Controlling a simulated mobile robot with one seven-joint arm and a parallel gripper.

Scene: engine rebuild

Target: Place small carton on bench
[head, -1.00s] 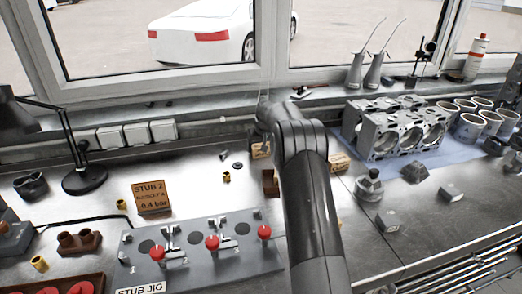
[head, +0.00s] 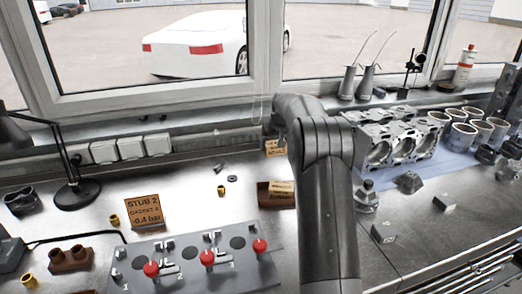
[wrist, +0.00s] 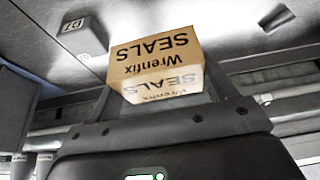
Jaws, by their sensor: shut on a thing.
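The small carton (wrist: 155,58) is a tan box printed "Wrenfix SEALS", seen upside down in the wrist view. My gripper (wrist: 160,85) is shut on it, with a finger at each side. In the head view, a tan labelled box that appears to be this carton (head: 276,148) shows left of my arm near the window wall; my arm hides the gripper there. I cannot tell whether the carton touches the bench.
A brown box with a tan labelled piece (head: 283,188) sits nearer on the bench. Engine castings (head: 385,140) stand right. Window sockets (head: 130,149) line the back.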

